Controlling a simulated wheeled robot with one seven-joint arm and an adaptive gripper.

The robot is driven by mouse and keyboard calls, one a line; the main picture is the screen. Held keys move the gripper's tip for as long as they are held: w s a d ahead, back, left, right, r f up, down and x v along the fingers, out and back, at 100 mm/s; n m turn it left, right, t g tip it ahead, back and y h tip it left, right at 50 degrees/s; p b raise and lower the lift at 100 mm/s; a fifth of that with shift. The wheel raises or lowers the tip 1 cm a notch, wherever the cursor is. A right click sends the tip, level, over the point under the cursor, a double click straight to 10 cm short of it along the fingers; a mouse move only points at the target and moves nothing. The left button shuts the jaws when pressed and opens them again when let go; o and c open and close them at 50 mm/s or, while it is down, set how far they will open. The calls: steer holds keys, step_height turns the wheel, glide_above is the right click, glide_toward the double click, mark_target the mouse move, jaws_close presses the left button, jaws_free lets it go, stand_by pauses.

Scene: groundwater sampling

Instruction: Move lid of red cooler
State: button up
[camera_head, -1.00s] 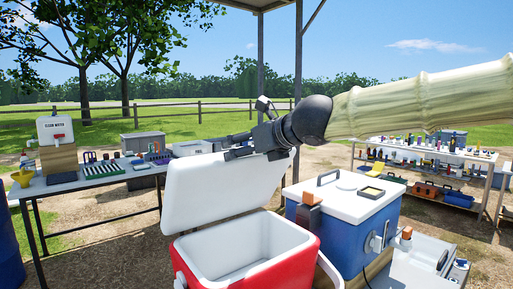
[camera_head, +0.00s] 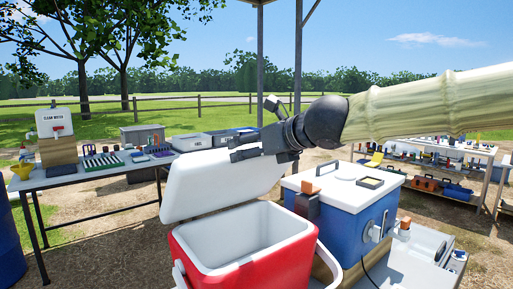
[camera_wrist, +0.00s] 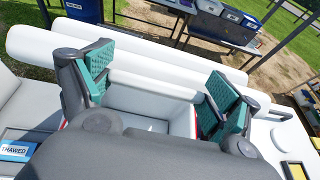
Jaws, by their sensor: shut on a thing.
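The red cooler (camera_head: 270,262) stands in the lower middle of the head view, with a white rim and an empty-looking white inside. Its white lid (camera_head: 205,190) is raised and tilted up behind the opening. My gripper (camera_head: 243,148) is at the upper right edge of the lid, shut on it. In the wrist view the two teal-padded fingers of my gripper (camera_wrist: 160,85) are spread wide, with the white lid (camera_wrist: 150,72) crossing between and beyond them. The contact itself is partly hidden. Part of the cooler's inside shows below the lid.
A blue cooler (camera_head: 335,225) with a white top stands close on the right. A table (camera_head: 100,174) with a water container (camera_head: 57,130) and trays is at the left. Shelves (camera_head: 440,150) with small items stand behind right. A post (camera_head: 297,60) rises behind my gripper.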

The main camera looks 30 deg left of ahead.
steer(key=o, duration=1.2)
steer(key=shift+s+d+r, duration=0.1)
steer(key=shift+d+r, duration=0.1)
steer(key=shift+d, duration=0.25)
steer(key=v, duration=1.1)
steer(key=shift+s, duration=0.1)
